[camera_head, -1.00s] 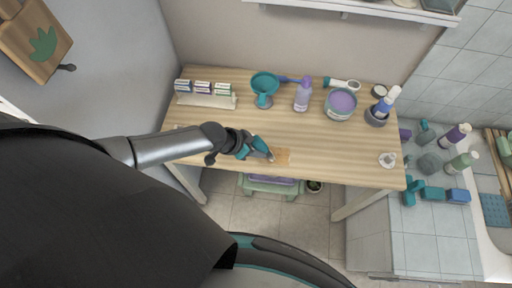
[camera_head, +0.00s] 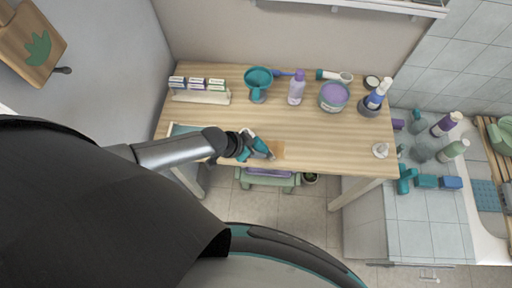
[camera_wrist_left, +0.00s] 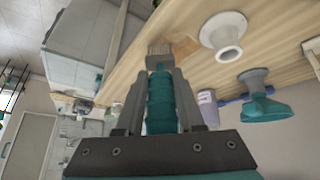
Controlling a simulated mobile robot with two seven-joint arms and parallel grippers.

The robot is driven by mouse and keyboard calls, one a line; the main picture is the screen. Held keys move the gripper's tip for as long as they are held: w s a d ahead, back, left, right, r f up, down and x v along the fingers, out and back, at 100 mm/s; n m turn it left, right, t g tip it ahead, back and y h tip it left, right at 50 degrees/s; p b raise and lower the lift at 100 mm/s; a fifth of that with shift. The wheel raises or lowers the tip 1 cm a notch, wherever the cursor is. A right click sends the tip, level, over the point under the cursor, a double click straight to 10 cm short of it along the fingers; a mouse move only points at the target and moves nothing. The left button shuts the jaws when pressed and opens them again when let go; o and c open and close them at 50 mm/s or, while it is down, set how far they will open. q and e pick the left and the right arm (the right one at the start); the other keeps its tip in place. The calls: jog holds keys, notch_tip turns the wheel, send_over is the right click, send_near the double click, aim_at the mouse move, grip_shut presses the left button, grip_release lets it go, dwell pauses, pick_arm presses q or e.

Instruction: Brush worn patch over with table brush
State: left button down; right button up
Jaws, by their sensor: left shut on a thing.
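My left gripper (camera_head: 252,143) is shut on the teal handle of the table brush (camera_head: 261,146), low over the front edge of the wooden table. In the left wrist view the brush (camera_wrist_left: 161,100) points away from my gripper (camera_wrist_left: 160,82), with its grey-brown bristles at the far end. The worn patch (camera_head: 278,149) is an orange-brown area at the table's front edge. The bristle end is at the patch; whether it touches is unclear. The patch also shows beside the bristles in the left wrist view (camera_wrist_left: 185,46). My right gripper is not in view.
On the wooden table (camera_head: 330,150), a teal funnel-like vessel (camera_head: 258,80), a purple bottle (camera_head: 297,90), a purple-topped tub (camera_head: 333,96) and a rack of small boxes (camera_head: 200,97) stand behind. A white knobbed piece (camera_head: 380,150) sits right. The table between is clear.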

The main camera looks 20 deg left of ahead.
pick_arm(q)
jog(key=shift+w+a+b, duration=0.75)
jog(key=shift+a+b, duration=0.1)
jog(key=shift+a, duration=0.25)
jog(key=shift+w+a+b, duration=0.75)
jog(key=shift+a+b, duration=0.15)
jog(key=shift+a, duration=0.15)
